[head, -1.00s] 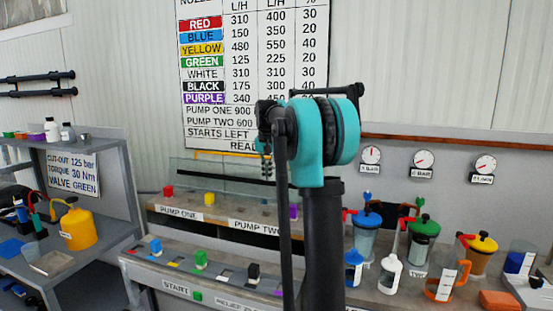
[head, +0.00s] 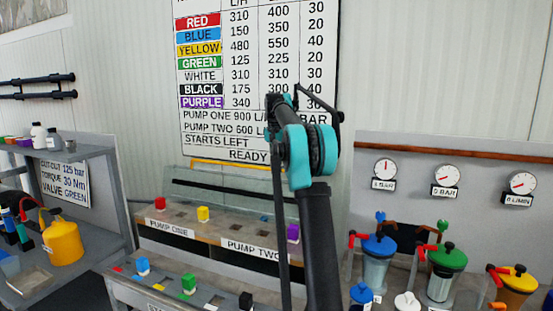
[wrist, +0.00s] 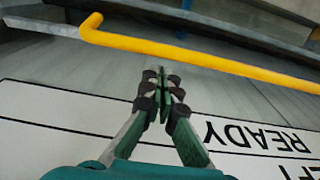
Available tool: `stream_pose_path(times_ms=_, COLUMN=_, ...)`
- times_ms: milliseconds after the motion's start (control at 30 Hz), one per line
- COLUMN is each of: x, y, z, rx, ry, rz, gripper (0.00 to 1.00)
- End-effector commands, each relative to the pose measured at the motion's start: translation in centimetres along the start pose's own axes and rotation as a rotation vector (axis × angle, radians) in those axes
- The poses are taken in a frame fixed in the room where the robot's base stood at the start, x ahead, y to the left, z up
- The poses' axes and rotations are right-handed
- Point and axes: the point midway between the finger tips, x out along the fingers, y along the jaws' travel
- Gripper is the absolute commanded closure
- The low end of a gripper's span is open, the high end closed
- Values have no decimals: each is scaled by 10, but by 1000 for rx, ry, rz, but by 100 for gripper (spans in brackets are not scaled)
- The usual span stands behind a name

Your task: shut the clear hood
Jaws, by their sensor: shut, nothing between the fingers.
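The clear hood (head: 232,182) stands raised at the back of the pump bench, above the PUMP ONE and PUMP TWO panel. Its yellow handle bar (head: 222,163) runs along its top edge, below the wall chart. In the wrist view the yellow bar (wrist: 200,58) crosses the upper part of the picture. My gripper (wrist: 163,76) is shut and empty, with its tips pointing toward the bar and just short of it in the picture. I cannot tell whether they touch. In the head view my arm hides the gripper and the hood's right part.
Coloured blocks, including a yellow one (head: 203,213) and a purple one (head: 293,233), sit on the bench panel. Lidded jugs, such as a green-topped one (head: 446,262), stand at the right. A shelf with a yellow can (head: 62,242) is at the left.

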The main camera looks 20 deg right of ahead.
Motion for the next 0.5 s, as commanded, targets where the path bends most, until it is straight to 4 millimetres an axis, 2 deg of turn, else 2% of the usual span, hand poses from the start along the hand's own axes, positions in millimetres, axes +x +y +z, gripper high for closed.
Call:
stream_pose_path(times_ms=100, x=20, y=0, z=0, rx=0, ry=0, rz=0, gripper=100)
stream_pose_path(times_ms=233, x=36, y=0, z=0, rx=0, ry=0, rz=0, gripper=100)
stream_pose_path(times_ms=500, x=47, y=0, z=0, rx=0, ry=0, rz=0, gripper=100)
